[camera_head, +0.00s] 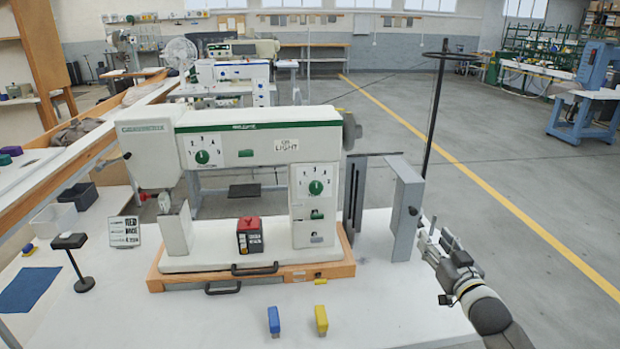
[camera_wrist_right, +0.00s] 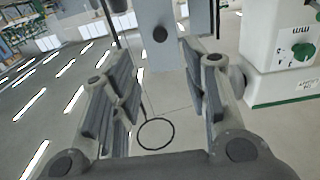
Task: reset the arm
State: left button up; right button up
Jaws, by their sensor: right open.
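My right gripper (camera_head: 440,240) is at the right side of the white table, close to the grey upright panel (camera_head: 405,215) beside the machine. In the right wrist view the gripper (camera_wrist_right: 160,95) has its fingers spread apart with nothing between them. The grey panel (camera_wrist_right: 172,35) with a dark round knob shows beyond the fingertips there. My left gripper is not in view.
A blue block (camera_head: 274,321) and a yellow block (camera_head: 321,320) stand on the table front. A red-topped black box (camera_head: 250,236) sits on the press base. A small black stand (camera_head: 78,262) and grey bins (camera_head: 55,220) are at left. A tall dark pole (camera_head: 435,115) rises behind my gripper.

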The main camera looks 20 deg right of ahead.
jog(key=s+a+f+n+g+y, duration=0.1)
jog(key=s+a+f+g, duration=0.3)
jog(key=s+a+f, duration=0.35)
jog(key=s+a+f+n+g+y, duration=0.1)
jog(key=s+a+f+g, duration=0.25)
jog(key=a+f, duration=0.6)
jog(key=s+a+f+n+g+y, duration=0.25)
jog(key=s+a+g, duration=0.35)
jog(key=s+a, duration=1)
jog(key=s+d+f+g, duration=0.1)
jog(key=s+f, duration=0.1)
jog(key=f, duration=1.1)
jog(key=s+d+f+g, duration=0.1)
jog(key=f, duration=1.2)
jog(key=s+d+f, duration=0.2)
jog(key=s+f, duration=1.3)
jog(key=s, duration=0.2)
jog(key=shift+s+d+f+n+g, duration=0.15)
jog(key=shift+d+f+n+g, duration=0.2)
jog(key=shift+d+g, duration=0.1)
